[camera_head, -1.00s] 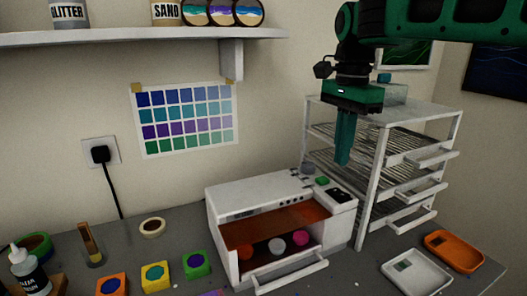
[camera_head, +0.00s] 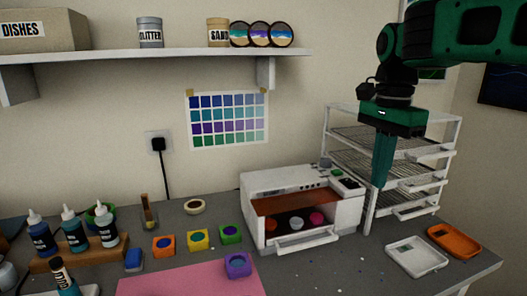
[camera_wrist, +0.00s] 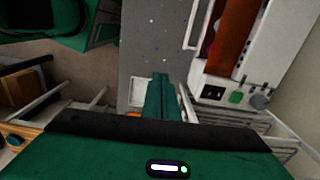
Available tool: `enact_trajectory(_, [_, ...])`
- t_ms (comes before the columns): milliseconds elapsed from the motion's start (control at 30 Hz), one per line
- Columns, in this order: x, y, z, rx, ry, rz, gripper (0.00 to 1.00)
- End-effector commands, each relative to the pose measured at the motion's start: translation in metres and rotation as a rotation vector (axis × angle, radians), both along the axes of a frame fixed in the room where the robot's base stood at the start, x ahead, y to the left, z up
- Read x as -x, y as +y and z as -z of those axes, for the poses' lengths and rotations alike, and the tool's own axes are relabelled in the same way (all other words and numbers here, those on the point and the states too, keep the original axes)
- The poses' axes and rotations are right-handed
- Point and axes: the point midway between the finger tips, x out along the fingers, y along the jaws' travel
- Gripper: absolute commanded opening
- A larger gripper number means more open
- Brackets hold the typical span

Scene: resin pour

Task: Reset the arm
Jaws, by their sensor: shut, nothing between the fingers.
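My gripper (camera_head: 381,184) is green and hangs from my arm at the right of the head view, pointing down. Its fingers are together with nothing between them. It appears in front of the wire drying rack (camera_head: 447,155) and right of the white oven-like box (camera_head: 352,207). In the wrist view my gripper (camera_wrist: 161,78) points toward the grey table, with the white box (camera_wrist: 243,65) to its right. I see no contact with anything.
Two trays, white (camera_head: 417,262) and orange (camera_head: 456,240), lie at the table's right end. Coloured blocks, dropper bottles (camera_head: 106,228) and a pink mat (camera_head: 185,284) are on the left. A shelf (camera_head: 190,53) holds jars. Table in front of the box is mostly clear.

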Motion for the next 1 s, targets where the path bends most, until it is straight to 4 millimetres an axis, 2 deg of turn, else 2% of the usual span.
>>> enact_trajectory(100, [0.011, -0.027, 0.014, -0.001, 0.003, -0.034, 0.0])
enact_trajectory(267, [0.031, -0.059, 0.032, -0.002, 0.002, -0.098, 0.0])
enact_trajectory(467, [0.068, -0.099, 0.065, -0.004, 0.003, -0.212, 0.0])
enact_trajectory(567, [0.099, -0.123, 0.091, -0.006, 0.005, -0.295, 0.0])
enact_trajectory(700, [0.155, -0.151, 0.135, -0.008, 0.003, -0.442, 0.0])
enact_trajectory(833, [0.196, -0.162, 0.168, -0.01, 0.001, -0.559, 0.0])
enact_trajectory(900, [0.211, -0.163, 0.18, -0.01, 0.0, -0.605, 0.0])
enact_trajectory(1000, [0.223, -0.163, 0.19, -0.01, 0.0, -0.647, 0.0])
